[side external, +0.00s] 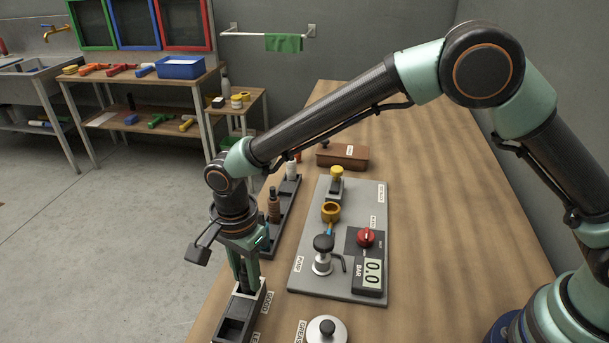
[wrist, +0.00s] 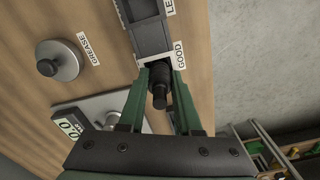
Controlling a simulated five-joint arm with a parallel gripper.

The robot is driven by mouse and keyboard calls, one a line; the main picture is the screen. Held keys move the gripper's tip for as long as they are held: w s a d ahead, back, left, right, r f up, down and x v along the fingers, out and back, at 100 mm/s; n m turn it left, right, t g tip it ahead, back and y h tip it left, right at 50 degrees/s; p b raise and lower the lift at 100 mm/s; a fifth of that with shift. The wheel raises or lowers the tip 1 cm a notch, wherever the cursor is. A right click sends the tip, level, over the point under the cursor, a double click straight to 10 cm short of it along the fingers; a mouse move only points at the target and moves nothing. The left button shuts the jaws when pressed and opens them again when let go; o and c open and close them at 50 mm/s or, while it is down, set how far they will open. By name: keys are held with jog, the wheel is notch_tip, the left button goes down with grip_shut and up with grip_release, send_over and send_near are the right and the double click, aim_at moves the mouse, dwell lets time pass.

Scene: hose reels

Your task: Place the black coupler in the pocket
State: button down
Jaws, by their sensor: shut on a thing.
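My gripper (side external: 247,278) points down at the far end of the dark two-pocket tray (side external: 233,313), beside the GOOD label. In the wrist view, my gripper (wrist: 160,75) has its green fingers shut on the black coupler (wrist: 159,88). The coupler's far end is at the GOOD end of the tray (wrist: 146,37). I cannot tell how deep it sits in the pocket or whether it touches the floor. In the side view the fingers and tray wall mostly hide the coupler. The other pocket, by the LEAK label, looks empty.
A grey pump panel (side external: 310,268) with a red knob (side external: 366,238) and a gauge (side external: 371,274) lies right of the tray. A round grease pot (side external: 327,331) stands in front. A dark rack (side external: 283,215) with several fittings stands behind my gripper. Open wood lies right of the panel.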

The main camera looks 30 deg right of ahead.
jog(key=shift+f, duration=0.1)
jog(key=c, duration=0.6)
grip_release()
